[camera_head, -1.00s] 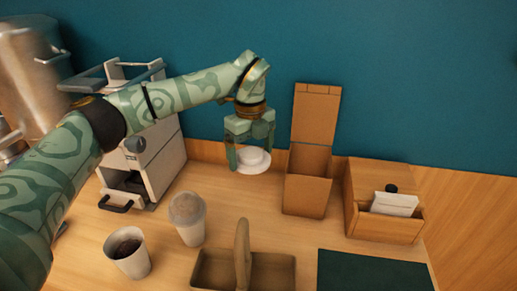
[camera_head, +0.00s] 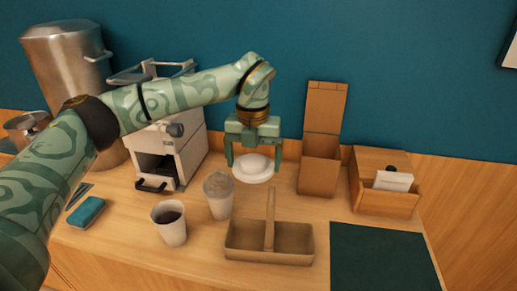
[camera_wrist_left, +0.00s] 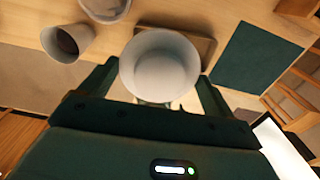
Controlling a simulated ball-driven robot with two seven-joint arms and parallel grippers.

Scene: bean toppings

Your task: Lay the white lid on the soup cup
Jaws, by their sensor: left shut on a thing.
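The white lid (camera_head: 253,173) is a round, pale piece with a flat rim and a raised middle. My left gripper (camera_head: 252,163) points down and is shut on it, with a finger on each side. In the left wrist view the lid (camera_wrist_left: 160,66) fills the space between the fingers. A white cup with dark contents (camera_head: 172,231) stands open at the front left. A second white cup (camera_head: 220,206), topped by a greyish dome, stands between it and the lid. I cannot tell for sure which is the soup cup. My right gripper is not in view.
A tan carrier with a handle (camera_head: 290,240) stands in front of the lid. An open cardboard box (camera_head: 319,177) and a wooden box (camera_head: 370,197) are to the right. A white machine (camera_head: 185,155), blue sponge (camera_head: 86,212) and dark green mat (camera_head: 380,262) also lie around.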

